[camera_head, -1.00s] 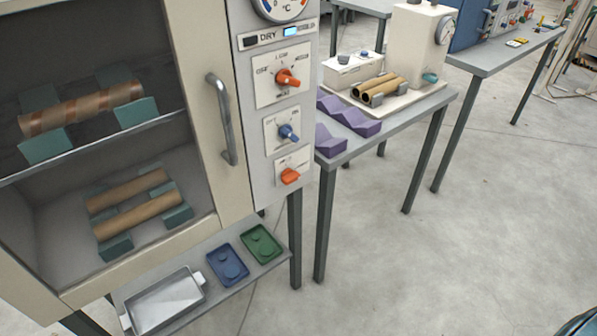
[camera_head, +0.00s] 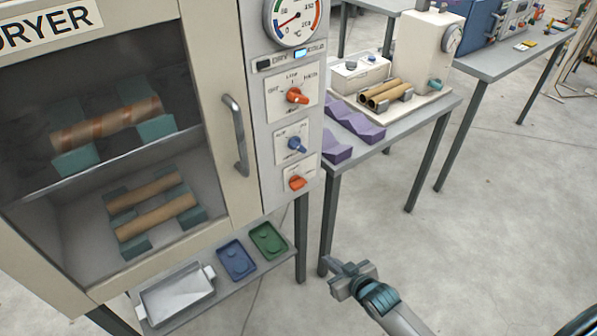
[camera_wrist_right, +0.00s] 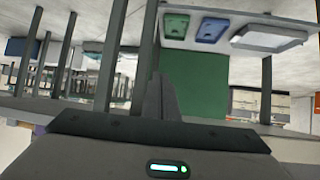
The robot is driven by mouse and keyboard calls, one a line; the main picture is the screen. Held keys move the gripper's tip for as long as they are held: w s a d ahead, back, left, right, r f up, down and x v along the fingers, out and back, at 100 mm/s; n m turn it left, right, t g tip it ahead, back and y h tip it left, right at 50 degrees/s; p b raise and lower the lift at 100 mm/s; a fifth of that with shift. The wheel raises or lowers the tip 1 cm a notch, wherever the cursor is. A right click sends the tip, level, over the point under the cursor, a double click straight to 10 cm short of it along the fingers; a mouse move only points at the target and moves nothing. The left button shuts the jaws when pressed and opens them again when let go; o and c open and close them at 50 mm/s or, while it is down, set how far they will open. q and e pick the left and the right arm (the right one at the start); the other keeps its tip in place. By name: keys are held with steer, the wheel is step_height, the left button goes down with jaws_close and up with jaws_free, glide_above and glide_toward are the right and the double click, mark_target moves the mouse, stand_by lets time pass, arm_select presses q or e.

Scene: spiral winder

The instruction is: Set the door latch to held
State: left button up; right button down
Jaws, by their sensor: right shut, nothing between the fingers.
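The dryer's control panel (camera_head: 283,120) shows in the head view, right of the closed glass door with its grey handle (camera_head: 236,135). The lowest control is an orange knob (camera_head: 297,183), which may be the door latch; its label is too small to read. Above it are a blue knob (camera_head: 297,145) and another orange knob (camera_head: 297,96). My right gripper (camera_head: 335,266) is shut and empty, below and right of the panel, apart from it. Its closed fingers also show in the right wrist view (camera_wrist_right: 160,98). My left gripper is out of view.
A shelf under the dryer holds a metal tray (camera_head: 176,297), a blue tray (camera_head: 236,260) and a green tray (camera_head: 268,240). A side table (camera_head: 400,130) with purple blocks (camera_head: 352,124) stands right of the panel. Open floor lies at the right.

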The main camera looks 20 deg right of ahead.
mark_target(297, 183)
arm_select(q)
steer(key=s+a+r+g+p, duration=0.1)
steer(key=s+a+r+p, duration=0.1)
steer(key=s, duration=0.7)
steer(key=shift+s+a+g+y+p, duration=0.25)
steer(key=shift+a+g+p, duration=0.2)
steer(key=shift+p, duration=0.5)
arm_select(e)
steer(key=w+a+r+t+y, duration=0.1)
steer(key=w+r, duration=0.1)
steer(key=r, duration=1.1)
steer(key=w+a+r+n+t+y, duration=0.1)
steer(key=w+r, duration=0.2)
steer(key=r, duration=1.1)
steer(key=shift+w+a+r+n+t+y, duration=0.15)
steer(key=shift+n+t+y, duration=0.15)
steer(key=shift+t+y, duration=0.1)
steer(key=shift+w, duration=0.1)
